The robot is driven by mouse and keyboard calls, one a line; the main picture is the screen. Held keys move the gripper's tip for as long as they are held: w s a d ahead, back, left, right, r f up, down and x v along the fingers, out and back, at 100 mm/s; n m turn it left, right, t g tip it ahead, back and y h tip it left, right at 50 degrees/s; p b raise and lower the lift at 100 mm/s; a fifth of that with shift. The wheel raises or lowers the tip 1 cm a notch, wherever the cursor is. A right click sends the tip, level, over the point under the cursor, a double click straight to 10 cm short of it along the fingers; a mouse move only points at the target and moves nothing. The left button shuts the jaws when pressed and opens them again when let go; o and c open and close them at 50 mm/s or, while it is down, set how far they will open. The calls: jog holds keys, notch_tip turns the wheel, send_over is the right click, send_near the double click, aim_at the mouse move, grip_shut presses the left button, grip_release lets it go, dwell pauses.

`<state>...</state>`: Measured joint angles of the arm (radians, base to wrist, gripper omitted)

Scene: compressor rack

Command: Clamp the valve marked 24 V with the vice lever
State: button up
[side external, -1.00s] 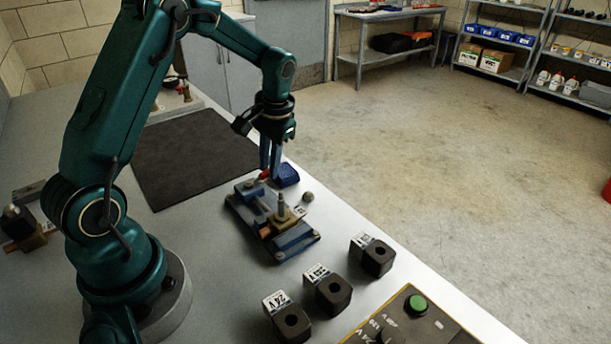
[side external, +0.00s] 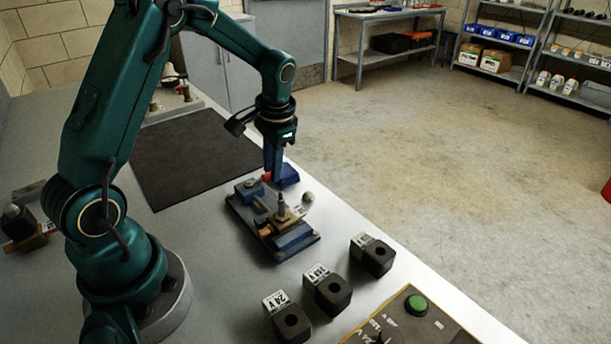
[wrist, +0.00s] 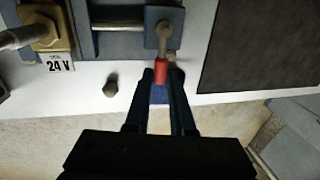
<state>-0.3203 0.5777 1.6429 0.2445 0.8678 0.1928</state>
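The brass valve (wrist: 48,32) with a "24 V" tag (wrist: 60,65) sits in the vice at the left of the wrist view; in the side view the valve (side external: 283,214) stands upright on the vice (side external: 296,239). The vice lever (wrist: 164,42) is at the vice's other end, its red handle (wrist: 160,74) pointing toward my gripper. My gripper (wrist: 162,74) is at the handle, one finger on each side of it. The side view also shows its fingers (side external: 273,172) down there. Whether they press on the handle is unclear.
A grey rounded piece (wrist: 110,89) lies beside the vice. A blue box (side external: 288,175) is close behind the fingers. Several black blocks with labels (side external: 292,321) and a control panel (side external: 410,318) stand nearer the camera. A dark mat (side external: 190,155) lies clear behind.

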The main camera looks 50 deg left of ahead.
jog(key=o, duration=0.4)
jog(key=shift+r, duration=0.15)
jog(key=shift+d+r, duration=0.2)
jog(key=shift+r, duration=0.6)
jog(key=shift+d+r, duration=0.15)
jog(key=shift+r, duration=0.65)
jog(key=shift+d+r, duration=0.2)
jog(key=shift+r, duration=0.6)
jog(key=s+d+r+m+t, duration=0.1)
jog(key=s+d+r+t, duration=0.35)
jog(key=d+r, duration=0.45)
jog(key=s+d, duration=0.1)
jog(key=s, duration=0.2)
jog(key=s+d+f+h, duration=0.1)
jog(key=s, duration=0.2)
jog(key=s+d+f+n+t+h, duration=0.1)
jog(key=s+d, duration=0.1)
jog(key=s, duration=0.2)
